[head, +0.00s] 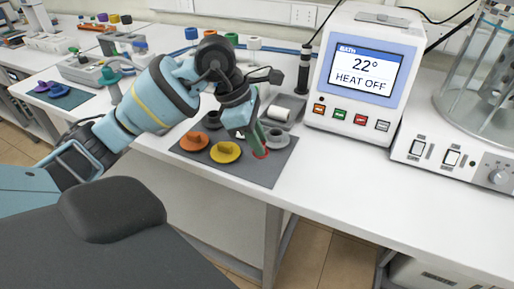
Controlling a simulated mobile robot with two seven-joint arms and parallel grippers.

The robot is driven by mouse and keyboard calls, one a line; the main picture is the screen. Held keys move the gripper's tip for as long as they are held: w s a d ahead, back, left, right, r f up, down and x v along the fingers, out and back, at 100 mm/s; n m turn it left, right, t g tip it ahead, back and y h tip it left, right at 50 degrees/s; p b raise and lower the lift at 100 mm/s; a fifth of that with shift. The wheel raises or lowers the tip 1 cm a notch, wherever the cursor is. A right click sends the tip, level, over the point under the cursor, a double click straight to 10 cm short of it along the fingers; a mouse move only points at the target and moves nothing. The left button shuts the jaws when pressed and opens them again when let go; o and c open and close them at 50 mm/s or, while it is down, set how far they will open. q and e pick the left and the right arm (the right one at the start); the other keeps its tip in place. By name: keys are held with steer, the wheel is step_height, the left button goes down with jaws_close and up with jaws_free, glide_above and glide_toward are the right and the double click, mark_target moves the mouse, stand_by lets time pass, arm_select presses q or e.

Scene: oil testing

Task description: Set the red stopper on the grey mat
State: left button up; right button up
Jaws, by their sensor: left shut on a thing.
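The red stopper (262,155) is at the front right part of the grey mat (262,178), mostly hidden by the gripper fingers, with only a red edge showing. My left gripper (258,148) reaches down over it and is shut on it. I cannot tell whether the stopper touches the mat or hangs just above it. An orange stopper (194,141), a yellow stopper (226,152), a grey stopper (277,138) and a dark stopper (212,119) sit on the same mat around the gripper. My right gripper is not in view.
A bath controller (360,75) reading 22° and HEAT OFF stands behind to the right, beside a glass vessel (485,75). A grey tray (292,103) with a white cylinder (278,113) lies behind the mat. The white bench (350,180) is clear right of the mat.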

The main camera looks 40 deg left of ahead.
arm_select(q)
steer(key=shift+w+a+f, duration=0.15)
steer(key=shift+f, duration=1.6)
steer(key=shift+f, duration=0.15)
steer(key=o, duration=1)
steer(key=shift+r, duration=0.2)
steer(key=v, duration=1.2)
